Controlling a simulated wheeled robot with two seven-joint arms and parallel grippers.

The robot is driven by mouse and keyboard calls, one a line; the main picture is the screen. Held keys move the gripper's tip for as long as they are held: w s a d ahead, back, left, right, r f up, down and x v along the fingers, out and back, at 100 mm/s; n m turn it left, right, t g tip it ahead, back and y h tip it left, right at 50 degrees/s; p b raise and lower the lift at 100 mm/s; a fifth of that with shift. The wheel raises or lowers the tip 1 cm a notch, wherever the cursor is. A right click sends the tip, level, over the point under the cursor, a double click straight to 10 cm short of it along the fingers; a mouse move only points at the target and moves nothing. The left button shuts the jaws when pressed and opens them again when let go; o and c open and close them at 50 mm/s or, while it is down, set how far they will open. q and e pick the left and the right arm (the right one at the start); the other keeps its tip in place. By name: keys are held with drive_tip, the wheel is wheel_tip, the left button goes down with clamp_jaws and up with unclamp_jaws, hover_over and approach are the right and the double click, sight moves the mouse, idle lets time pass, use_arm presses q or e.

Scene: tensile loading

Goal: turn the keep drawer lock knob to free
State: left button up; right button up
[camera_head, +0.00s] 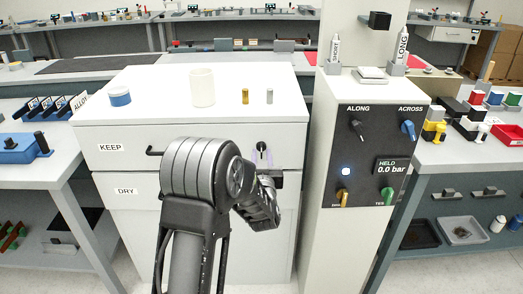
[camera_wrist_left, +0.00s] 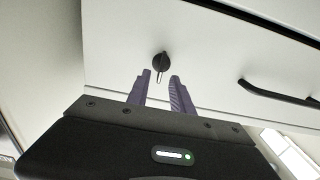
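The keep drawer (camera_head: 125,147) is the upper drawer of the white cabinet and looks closed. Its lock knob (camera_head: 262,147) is small and black, at the drawer front's right side; in the left wrist view the knob (camera_wrist_left: 161,62) has a light line along its lower part. My left gripper (camera_wrist_left: 161,76) is open, its two purple-grey fingers pointing at the drawer front, one on each side below the knob, apart from it. In the head view my left arm hides much of the drawer fronts. My right gripper is in neither view.
The black drawer handle (camera_wrist_left: 275,93) sticks out to the right in the wrist view. The grey control column (camera_head: 375,160) stands close on the right.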

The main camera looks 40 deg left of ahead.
use_arm(q)
drive_tip(key=x, duration=0.3)
drive_tip(key=shift+c, duration=0.5)
clamp_jaws()
